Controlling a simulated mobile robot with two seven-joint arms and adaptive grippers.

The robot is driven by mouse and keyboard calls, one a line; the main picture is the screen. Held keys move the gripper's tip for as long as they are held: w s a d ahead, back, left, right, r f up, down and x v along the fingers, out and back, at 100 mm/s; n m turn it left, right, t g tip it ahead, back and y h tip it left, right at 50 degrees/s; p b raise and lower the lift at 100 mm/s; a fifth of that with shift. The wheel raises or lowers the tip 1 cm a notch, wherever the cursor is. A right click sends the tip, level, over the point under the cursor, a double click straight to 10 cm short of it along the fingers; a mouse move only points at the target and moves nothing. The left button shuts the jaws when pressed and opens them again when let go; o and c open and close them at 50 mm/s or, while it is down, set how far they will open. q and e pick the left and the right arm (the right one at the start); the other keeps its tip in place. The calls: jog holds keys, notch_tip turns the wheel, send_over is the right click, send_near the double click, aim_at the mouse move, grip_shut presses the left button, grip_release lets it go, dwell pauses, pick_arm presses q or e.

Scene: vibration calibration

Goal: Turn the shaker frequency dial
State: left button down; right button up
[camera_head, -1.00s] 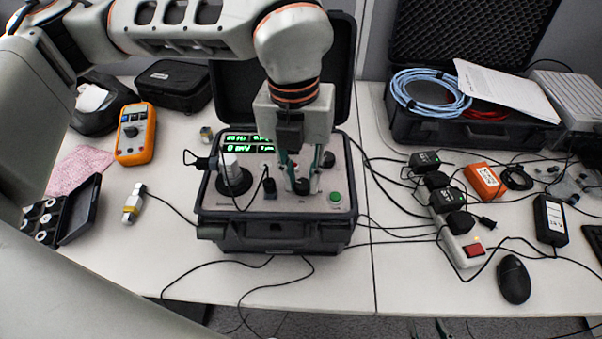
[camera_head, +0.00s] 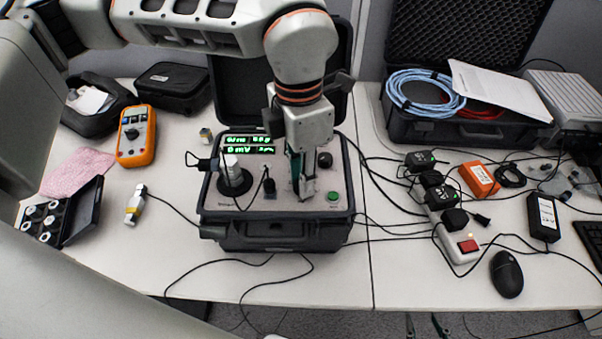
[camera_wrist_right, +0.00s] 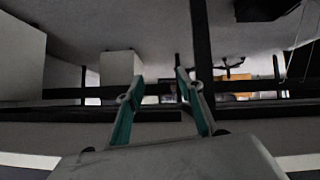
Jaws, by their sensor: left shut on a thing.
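The shaker case (camera_head: 280,228) stands open on the table, with green readouts (camera_head: 247,146) on its panel. My left gripper (camera_head: 304,194) points down at the right half of the panel, its fingers closed around a small dial that they almost wholly hide. A black knob (camera_head: 325,160) shows just behind the fingers and a green button (camera_head: 333,196) to their right. My right gripper (camera_wrist_right: 158,92) is open and empty in the right wrist view, its two green-padded fingers apart. Its fingertips also show at the bottom edge of the head view (camera_head: 427,325).
A grey cylinder on a black round base (camera_head: 234,178) stands on the panel's left. An orange multimeter (camera_head: 136,135) is further left. A power strip (camera_head: 458,240), cables and a mouse (camera_head: 507,274) lie to the right. The front table strip holds only cables.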

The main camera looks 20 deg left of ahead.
pick_arm(q)
jog(key=m+p, duration=0.1)
jog(key=m, duration=0.5)
jog(key=shift+r, duration=0.2)
jog(key=m+p, duration=0.1)
jog(key=m, duration=0.5)
jog(key=shift+d+m+y, duration=0.1)
jog(key=shift+m+y, duration=0.2)
jog(key=c, duration=2.1)
grip_release()
jog(key=shift+f, duration=0.1)
notch_tip(320, 180, up, 12)
jog(key=shift+w, duration=0.3)
jog(key=shift+d, duration=0.1)
